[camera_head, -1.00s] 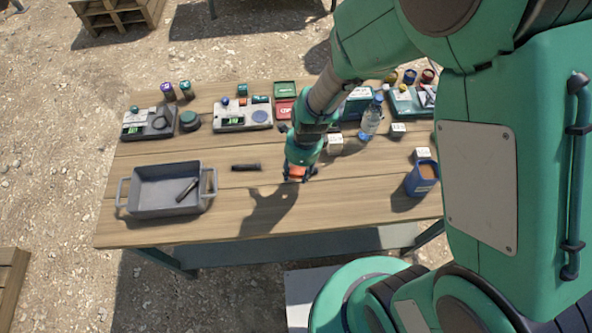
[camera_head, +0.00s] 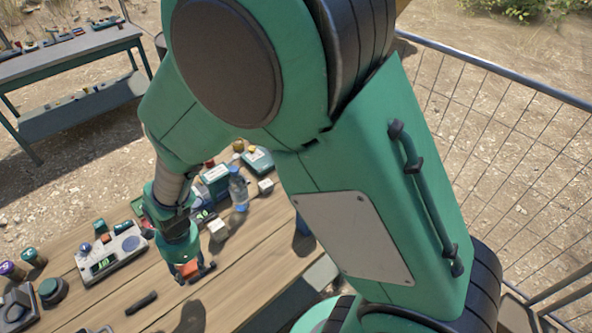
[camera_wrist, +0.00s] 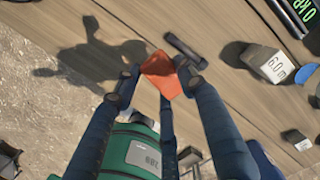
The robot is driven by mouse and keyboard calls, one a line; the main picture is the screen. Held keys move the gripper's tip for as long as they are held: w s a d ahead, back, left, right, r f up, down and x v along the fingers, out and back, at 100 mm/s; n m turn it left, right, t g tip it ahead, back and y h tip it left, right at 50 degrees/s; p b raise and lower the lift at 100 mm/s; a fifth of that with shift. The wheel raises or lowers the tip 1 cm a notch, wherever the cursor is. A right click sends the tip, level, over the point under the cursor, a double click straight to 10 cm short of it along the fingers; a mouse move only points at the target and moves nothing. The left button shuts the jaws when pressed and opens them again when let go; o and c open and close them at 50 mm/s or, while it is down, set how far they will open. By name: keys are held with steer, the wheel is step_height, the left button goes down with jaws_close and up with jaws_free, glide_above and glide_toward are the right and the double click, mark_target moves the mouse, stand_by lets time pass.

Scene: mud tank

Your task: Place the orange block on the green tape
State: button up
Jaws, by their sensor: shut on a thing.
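The orange block (camera_head: 187,268) is held between the fingertips of my gripper (camera_head: 191,273), above the wooden table. A dark green round thing (camera_head: 50,291), likely the green tape roll, lies at the left of the table, well left of my gripper. Its top looks bare.
A black torch (camera_head: 141,303) lies left of my gripper. A grey device (camera_head: 112,252) stands farther left, near the green round thing. Another bench (camera_head: 70,52) and a wire fence (camera_head: 500,130) stand beyond.

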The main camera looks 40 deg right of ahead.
steer(key=r, duration=0.2)
steer(key=shift+w+d+r, duration=0.1)
steer(key=shift+d+r, duration=0.2)
steer(key=shift+d, duration=0.1)
steer(key=w+d+m, duration=0.2)
steer(key=d+m, duration=0.2)
steer(key=d, duration=0.8)
steer(key=w+d+m+t+h+p, duration=0.1)
steer(key=d+m, duration=0.3)
steer(key=d, duration=0.8)
steer(key=w+d+m, duration=0.2)
steer(key=d+m, duration=0.2)
steer(key=d, duration=0.9)
steer(key=s+d+m, duration=0.4)
steer(key=s+d, duration=0.1)
steer(key=d, duration=0.6)
steer(key=f, duration=0.5)
steer(key=shift+w+f+p, duration=0.1)
steer(key=shift+w+p, duration=0.2)
steer(key=shift+d, duration=0.1)
steer(key=w+d, duration=0.3)
steer(key=w, duration=0.1)
steer(key=w+d+f+b, duration=0.1)
steer(key=w+d, duration=0.2)
steer(key=w, duration=0.1)
steer(key=w+d, duration=0.3)
steer(key=w, duration=0.2)
steer(key=shift+f, duration=0.2)
